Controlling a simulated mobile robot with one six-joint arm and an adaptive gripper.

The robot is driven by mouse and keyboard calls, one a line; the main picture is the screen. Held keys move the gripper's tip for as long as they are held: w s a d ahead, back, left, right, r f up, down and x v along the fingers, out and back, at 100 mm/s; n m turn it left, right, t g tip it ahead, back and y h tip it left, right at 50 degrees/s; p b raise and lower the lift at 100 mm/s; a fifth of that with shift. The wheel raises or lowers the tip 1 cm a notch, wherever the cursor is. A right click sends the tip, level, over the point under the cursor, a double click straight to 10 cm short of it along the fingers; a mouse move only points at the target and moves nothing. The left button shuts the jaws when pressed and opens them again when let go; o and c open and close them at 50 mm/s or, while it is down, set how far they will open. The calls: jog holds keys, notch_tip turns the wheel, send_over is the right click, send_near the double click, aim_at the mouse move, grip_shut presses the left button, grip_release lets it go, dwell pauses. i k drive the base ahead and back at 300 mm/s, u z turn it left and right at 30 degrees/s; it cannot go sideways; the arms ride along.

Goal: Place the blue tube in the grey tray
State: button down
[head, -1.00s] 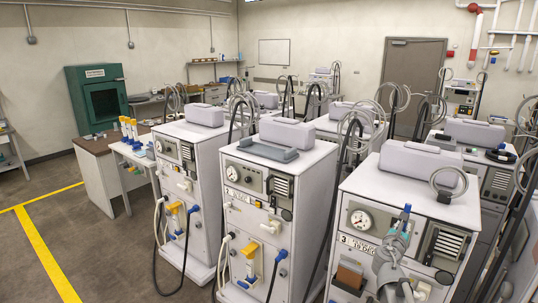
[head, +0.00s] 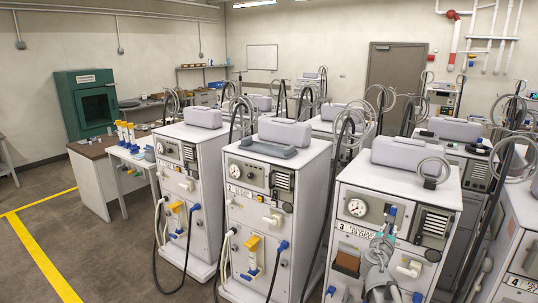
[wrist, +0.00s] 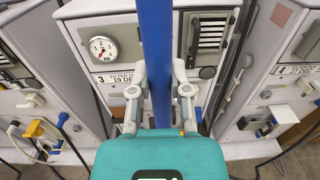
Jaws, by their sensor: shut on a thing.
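My gripper (head: 383,246) is in front of the right-hand machine in the head view. In the wrist view, the gripper (wrist: 160,92) is shut on the blue tube (wrist: 155,45), which stands up between the fingers and runs out of the top of the picture. In the head view only a small upper part of the blue tube (head: 392,214) shows above the fingers. The grey tray (head: 268,149) lies on top of the middle machine, to the left of and beyond my gripper, and looks empty.
A light box (head: 284,132) sits behind the tray on the same machine top. The right-hand machine (head: 350,176) is close behind my gripper, with a box and coiled hose on top. Dark poles with hoses (head: 338,170) rise between the machines. Floor at the left is open.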

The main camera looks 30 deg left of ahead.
aim_at(270, 149)
jog(key=k, duration=0.85)
jog(key=u, duration=0.3)
jog(key=i, duration=1.05)
jog(key=u, duration=0.9)
jog(key=i, duration=0.85)
jog(key=u, duration=0.45)
jog(key=i, duration=1)
jog(key=k, duration=0.35)
